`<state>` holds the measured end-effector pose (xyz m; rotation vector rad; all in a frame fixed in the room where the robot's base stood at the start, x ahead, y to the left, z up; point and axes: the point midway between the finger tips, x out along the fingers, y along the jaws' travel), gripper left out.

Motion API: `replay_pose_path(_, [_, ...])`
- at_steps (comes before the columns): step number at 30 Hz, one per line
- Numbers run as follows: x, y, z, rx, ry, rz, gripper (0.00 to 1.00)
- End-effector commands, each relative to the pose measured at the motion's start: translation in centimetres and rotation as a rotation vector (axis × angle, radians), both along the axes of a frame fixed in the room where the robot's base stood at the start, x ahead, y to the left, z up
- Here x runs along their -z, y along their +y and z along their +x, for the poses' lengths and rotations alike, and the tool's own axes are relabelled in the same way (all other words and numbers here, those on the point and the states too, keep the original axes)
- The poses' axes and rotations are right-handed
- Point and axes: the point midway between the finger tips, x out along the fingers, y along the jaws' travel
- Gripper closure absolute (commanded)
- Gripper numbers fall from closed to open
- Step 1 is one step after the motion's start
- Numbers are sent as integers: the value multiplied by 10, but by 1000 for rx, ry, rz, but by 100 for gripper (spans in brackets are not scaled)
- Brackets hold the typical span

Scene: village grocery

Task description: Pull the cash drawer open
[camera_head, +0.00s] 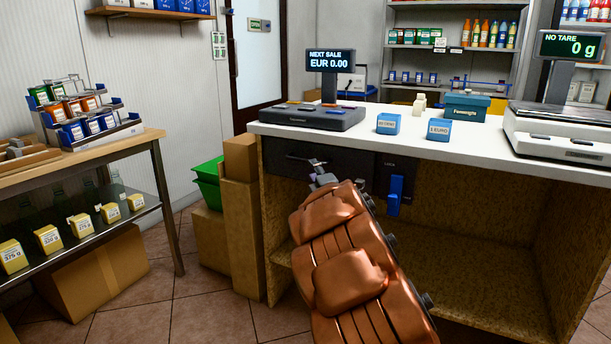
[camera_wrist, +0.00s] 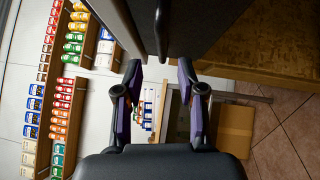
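The cash drawer (camera_head: 288,153) is a dark front under the left part of the white counter top, and it looks closed. My gripper (camera_head: 318,163) is at the drawer's front, and my copper arm hides part of the front. In the wrist view, my gripper (camera_wrist: 160,70) is open, with purple pads on both fingers. A thin dark bar, which looks like the drawer handle (camera_wrist: 161,30), lies in line with the gap, just ahead of the fingertips. I cannot tell whether anything touches it. The dark drawer front (camera_wrist: 205,25) fills the top of that view.
A blue lever (camera_head: 395,190) hangs on a dark panel right of the drawer. Cardboard boxes (camera_head: 242,220) and green crates (camera_head: 208,182) stand left of the counter. A wooden table (camera_head: 150,140) with goods is further left.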

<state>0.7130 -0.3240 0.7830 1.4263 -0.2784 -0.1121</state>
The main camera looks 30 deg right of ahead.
Motion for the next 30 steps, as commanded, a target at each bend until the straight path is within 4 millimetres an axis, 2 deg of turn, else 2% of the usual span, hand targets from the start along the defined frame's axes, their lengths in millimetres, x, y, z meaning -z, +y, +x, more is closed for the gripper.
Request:
replay_pose_path(1, [5, 0, 1, -6, -3, -8, 61])
replay_pose_path(8, [4, -1, 12, -13, -8, -14, 61])
replay_pose_path(24, [-2, -12, 60, -13, -7, -14, 61])
replay_pose_path(30, [-5, -15, 71, -12, -6, -14, 61])
